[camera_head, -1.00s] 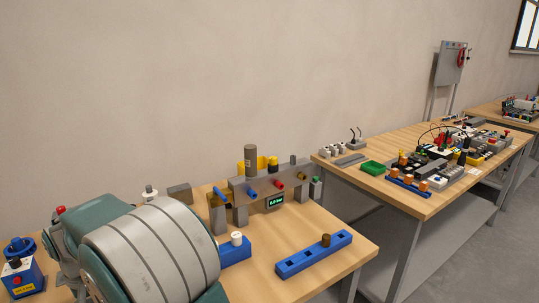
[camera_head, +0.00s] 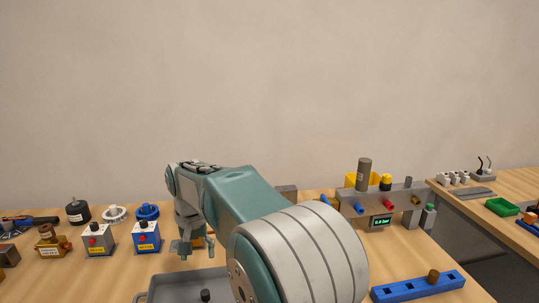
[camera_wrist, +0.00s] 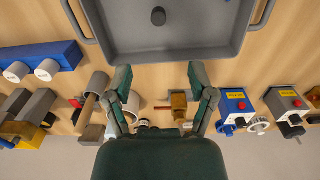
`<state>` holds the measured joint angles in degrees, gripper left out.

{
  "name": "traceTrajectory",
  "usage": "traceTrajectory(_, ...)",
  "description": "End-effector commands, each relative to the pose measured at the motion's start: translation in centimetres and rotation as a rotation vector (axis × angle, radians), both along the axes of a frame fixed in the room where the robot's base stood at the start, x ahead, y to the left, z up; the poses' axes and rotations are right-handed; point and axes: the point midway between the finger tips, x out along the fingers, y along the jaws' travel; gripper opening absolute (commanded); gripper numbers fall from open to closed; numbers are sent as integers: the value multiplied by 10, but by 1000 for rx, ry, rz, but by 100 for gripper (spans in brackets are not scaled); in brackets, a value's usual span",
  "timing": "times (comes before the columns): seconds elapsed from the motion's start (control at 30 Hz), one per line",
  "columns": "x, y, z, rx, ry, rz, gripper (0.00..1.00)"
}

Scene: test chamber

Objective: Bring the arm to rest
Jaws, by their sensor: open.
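My gripper (camera_head: 190,248) hangs at the end of my bent arm above the wooden table, left of centre in the head view. Its fingers point down, near the back edge of a grey tray. In the wrist view my gripper (camera_wrist: 160,76) has its two fingers spread wide apart, with nothing between them. The grey tray (camera_wrist: 225,45) lies ahead of the fingertips there, with a small dark knob (camera_wrist: 158,17) in it. A brass-coloured part (camera_wrist: 178,105) shows between and below the fingers.
A blue box with a red button (camera_head: 146,238) and a similar pale box (camera_head: 97,241) stand left of my gripper. A grey fixture with a display (camera_head: 381,221) and a blue rail (camera_head: 418,287) are at right. A bare wall rises behind the table.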

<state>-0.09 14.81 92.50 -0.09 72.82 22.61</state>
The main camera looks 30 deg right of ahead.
Motion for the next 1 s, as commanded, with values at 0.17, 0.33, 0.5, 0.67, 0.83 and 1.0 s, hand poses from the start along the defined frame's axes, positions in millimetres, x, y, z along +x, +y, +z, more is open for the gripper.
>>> traceTrajectory(0.17,-10,0,8,0,-21,13,72)
traceTrajectory(0.33,-48,0,29,-3,-93,68,72)
traceTrajectory(0.5,-90,0,43,-11,-173,132,72)
traceTrajectory(0.67,-131,0,49,-23,-247,193,72)
traceTrajectory(0.83,-174,0,47,-40,-327,255,72)
traceTrajectory(1.0,-214,0,37,-63,-406,317,72)
